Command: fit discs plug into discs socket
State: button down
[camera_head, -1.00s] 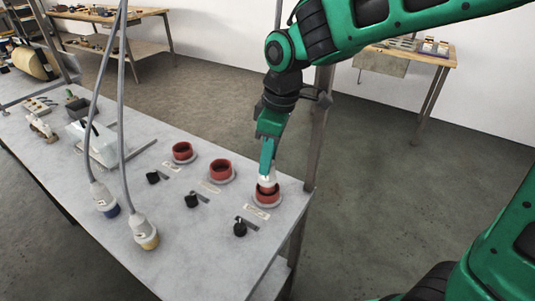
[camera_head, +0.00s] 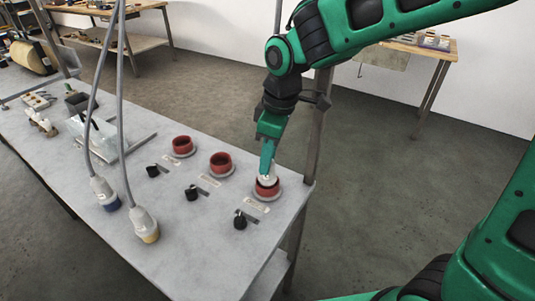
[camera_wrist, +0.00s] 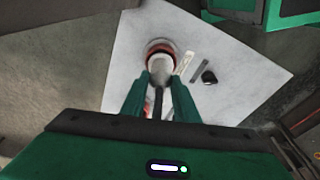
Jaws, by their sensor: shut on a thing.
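My gripper (camera_head: 268,160) points down over the right-hand red socket (camera_head: 267,193) on the grey table. It is shut on a pale plug (camera_head: 268,179), which is at the socket's mouth. The socket's red rim shows around the plug's lower end, so how deep it sits is hidden. In the wrist view the plug (camera_wrist: 160,65) shows between the green fingers (camera_wrist: 158,95), with the red socket ring (camera_wrist: 160,44) just beyond it. Two other round red sockets, the middle (camera_head: 221,163) and the left (camera_head: 182,145), are empty.
A blue-ended plug (camera_head: 105,193) and a yellow-ended plug (camera_head: 146,226) hang on grey cables at the table's front. Black knobs (camera_head: 240,222) stand before the sockets. A tray and small parts lie at the far left. The table's (camera_head: 200,260) front right is clear.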

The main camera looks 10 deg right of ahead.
jog(key=c, duration=1.3)
grip_release()
jog(key=shift+f, duration=0.1)
notch_tip(320, 180, up, 11)
jog(key=d, duration=0.1)
jog(key=shift+s+d+f, duration=0.2)
jog(key=shift+s+d, duration=0.05)
